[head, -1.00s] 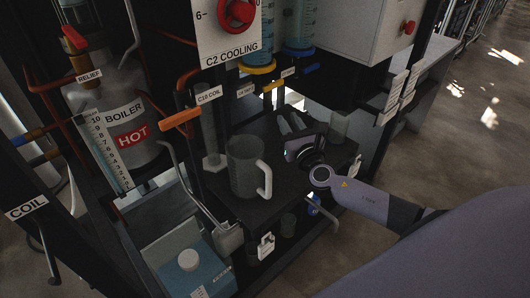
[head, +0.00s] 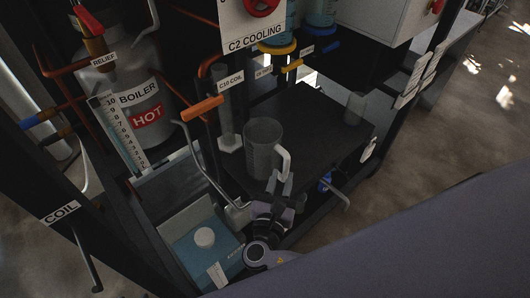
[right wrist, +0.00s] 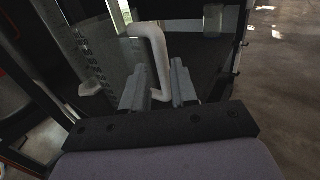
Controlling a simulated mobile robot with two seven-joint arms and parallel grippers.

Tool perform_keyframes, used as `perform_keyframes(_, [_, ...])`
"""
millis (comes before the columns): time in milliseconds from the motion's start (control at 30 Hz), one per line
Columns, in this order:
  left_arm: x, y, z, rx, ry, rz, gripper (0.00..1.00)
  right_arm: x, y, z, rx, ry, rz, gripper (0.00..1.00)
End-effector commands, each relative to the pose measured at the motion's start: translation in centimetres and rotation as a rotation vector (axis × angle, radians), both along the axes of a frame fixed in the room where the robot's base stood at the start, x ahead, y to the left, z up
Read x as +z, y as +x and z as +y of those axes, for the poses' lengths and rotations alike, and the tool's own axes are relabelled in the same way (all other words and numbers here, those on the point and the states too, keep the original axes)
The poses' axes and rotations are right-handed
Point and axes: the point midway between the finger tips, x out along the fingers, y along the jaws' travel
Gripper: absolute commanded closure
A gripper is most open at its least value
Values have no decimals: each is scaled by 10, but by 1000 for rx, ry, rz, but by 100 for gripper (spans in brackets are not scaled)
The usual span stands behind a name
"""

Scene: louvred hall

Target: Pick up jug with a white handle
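The jug (head: 262,146) is grey and see-through with measuring marks, and stands upright on the dark shelf (head: 305,120). Its white handle (head: 285,161) faces right and toward me. My right gripper (head: 279,182) is at the near side of the jug, by the lower part of the handle. In the right wrist view, the gripper's two fingers (right wrist: 158,88) are apart, with the lower end of the white handle (right wrist: 157,55) between them and gaps showing on both sides. The jug body (right wrist: 103,48) is left of the handle there. My left gripper is not in view.
A clear cylinder (head: 228,125) stands left of the jug, and a small clear beaker (head: 354,107) stands at the shelf's right. An orange-handled lever (head: 200,109) and a blue container (head: 205,255) are to the left. The shelf right of the jug is bare.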

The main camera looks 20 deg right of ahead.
Motion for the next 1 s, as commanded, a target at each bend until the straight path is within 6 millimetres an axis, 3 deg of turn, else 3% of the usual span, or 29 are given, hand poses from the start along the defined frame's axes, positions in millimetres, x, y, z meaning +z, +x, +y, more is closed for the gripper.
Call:
perform_keyframes(333, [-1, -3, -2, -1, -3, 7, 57, -6, 38, -30, 1, 1, -1, 72])
perform_keyframes(633, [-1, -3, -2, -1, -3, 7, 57, -6, 42, -33, 1, 4, 2, 72])
perform_keyframes(733, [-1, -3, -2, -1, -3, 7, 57, -6, 42, -33, 1, 3, 1, 100])
perform_keyframes(1000, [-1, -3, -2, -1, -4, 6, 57, -6, 42, -33, 1, 4, 0, 100])
